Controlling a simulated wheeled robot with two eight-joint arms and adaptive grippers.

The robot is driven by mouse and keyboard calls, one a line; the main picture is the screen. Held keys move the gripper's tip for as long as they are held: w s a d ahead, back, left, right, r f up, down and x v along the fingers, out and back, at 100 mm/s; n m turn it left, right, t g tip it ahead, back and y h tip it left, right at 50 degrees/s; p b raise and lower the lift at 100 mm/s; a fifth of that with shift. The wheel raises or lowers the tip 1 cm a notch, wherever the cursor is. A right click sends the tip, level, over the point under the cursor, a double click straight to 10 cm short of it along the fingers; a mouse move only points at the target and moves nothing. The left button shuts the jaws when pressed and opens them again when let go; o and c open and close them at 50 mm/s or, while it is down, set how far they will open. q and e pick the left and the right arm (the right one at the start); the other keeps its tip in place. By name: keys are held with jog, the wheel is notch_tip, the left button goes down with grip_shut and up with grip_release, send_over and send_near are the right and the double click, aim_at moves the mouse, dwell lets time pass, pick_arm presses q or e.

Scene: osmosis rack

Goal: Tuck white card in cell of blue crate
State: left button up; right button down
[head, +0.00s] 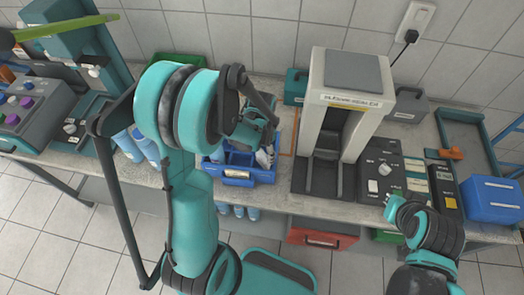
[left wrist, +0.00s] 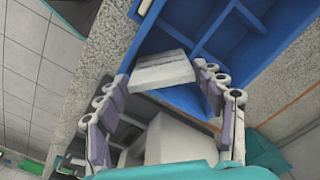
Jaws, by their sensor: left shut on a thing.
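The blue crate (head: 237,181) stands on the counter at the middle of the head view, with cells split by blue dividers; it also shows in the left wrist view (left wrist: 242,38). My left gripper (left wrist: 165,95) is over the crate, with its fingers on either side of the white card (left wrist: 162,72). It is shut on the card, which looks tilted by the blue cells. Whether its lower edge is inside a cell cannot be told. In the head view my left arm hides much of the crate's far side. My right gripper (head: 396,206) is at the lower right, away from the crate.
A pouch sealer (head: 345,95) stands right of the crate. A green tray (head: 180,62) lies behind my left arm. A grey panel with knobs (head: 35,110) is at the left.

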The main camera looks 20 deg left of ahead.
pick_arm(q)
jog(key=shift+f+b, duration=0.5)
jog(key=shift+f, duration=0.1)
dwell(0.4)
jog(key=o, duration=1)
jog(key=shift+r, duration=0.1)
jog(key=shift+r+p, duration=2.45)
jog(key=shift+r, duration=1)
jog(key=s+d+n+t+b, duration=0.1)
jog(key=s+n+t+b, duration=0.1)
jog(key=b, duration=0.3)
jog(key=s+d+f+n+t+b, duration=0.1)
jog(key=s+t+b, duration=0.1)
jog(key=s+b, duration=0.2)
jog(key=s+d+n+t+b, duration=0.2)
jog(key=s+t+b, duration=0.1)
jog(key=b, duration=0.5)
jog(key=shift+s+d+f+n, duration=0.1)
jog(key=shift+s+f+n, duration=0.05)
jog(key=shift+f+n, duration=0.2)
